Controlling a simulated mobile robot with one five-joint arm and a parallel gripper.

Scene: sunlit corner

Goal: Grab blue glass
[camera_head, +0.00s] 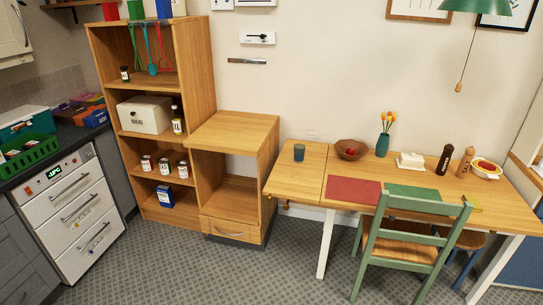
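A small dark blue-grey glass (299,152) stands upright on the left leaf of the wooden table (285,178), near the back by the wall. It looks empty, but its inside is too small to make out. My gripper is not in view.
A brown bowl (351,149) and a teal vase with flowers (383,144) stand right of the glass. A red mat (353,190) lies in front. A green chair (408,244) stands at the table's front. A wooden cabinet (234,135) stands to the left. The floor (190,270) ahead is clear.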

